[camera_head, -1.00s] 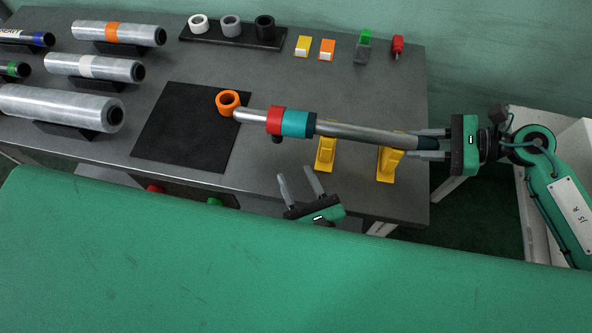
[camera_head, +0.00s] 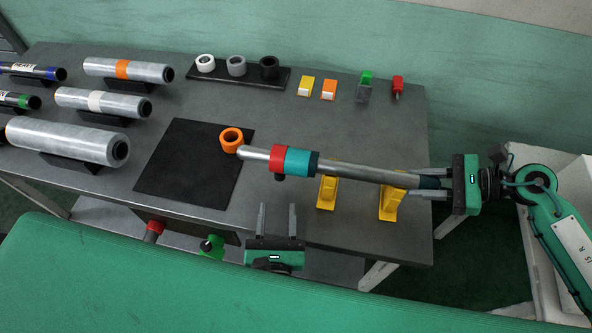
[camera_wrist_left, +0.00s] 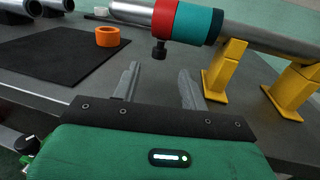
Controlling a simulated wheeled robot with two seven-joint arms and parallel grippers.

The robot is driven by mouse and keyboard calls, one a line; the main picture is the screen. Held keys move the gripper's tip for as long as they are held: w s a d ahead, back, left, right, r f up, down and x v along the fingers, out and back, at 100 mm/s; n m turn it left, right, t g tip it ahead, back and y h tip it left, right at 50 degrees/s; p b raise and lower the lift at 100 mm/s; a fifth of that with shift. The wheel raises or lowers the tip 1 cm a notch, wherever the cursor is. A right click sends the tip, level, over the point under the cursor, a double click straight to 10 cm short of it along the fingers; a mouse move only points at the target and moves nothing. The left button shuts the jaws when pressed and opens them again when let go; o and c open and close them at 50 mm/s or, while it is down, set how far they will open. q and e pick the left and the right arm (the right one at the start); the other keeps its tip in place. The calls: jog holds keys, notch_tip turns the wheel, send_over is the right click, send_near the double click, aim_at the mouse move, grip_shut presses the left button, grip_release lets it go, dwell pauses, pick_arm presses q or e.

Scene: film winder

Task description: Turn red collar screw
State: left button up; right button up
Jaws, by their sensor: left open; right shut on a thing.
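The film winder is a grey bar (camera_head: 365,172) with a red collar (camera_head: 278,158) and a teal collar (camera_head: 300,162). A dark screw knob (camera_head: 280,177) hangs under the red collar. In the left wrist view the screw (camera_wrist_left: 159,50) points down from the red collar (camera_wrist_left: 164,20). My left gripper (camera_head: 278,208) is open and empty, below and in front of the screw, apart from it. In the left wrist view its fingers (camera_wrist_left: 161,84) are spread on either side below the screw. My right gripper (camera_head: 428,187) is shut on the bar's dark right end.
Yellow stands (camera_head: 327,193) (camera_head: 391,203) are under the bar. An orange ring (camera_head: 231,140) lies on the black mat (camera_head: 185,178) near the bar's left tip. Film rolls (camera_head: 70,142) lie at left; a rack of rings (camera_head: 225,73) is at the back.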

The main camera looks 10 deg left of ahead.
aim_at(280, 178)
pick_arm(q)
jog(key=w, duration=0.3)
jog(key=w+a, duration=0.1)
jog(key=w, duration=0.3)
jog(key=w+a, duration=0.1)
jog(key=w, duration=0.2)
jog(key=shift+w, duration=0.2)
jog(key=shift+c, duration=0.2)
grip_shut()
jog(key=shift+y, duration=0.3)
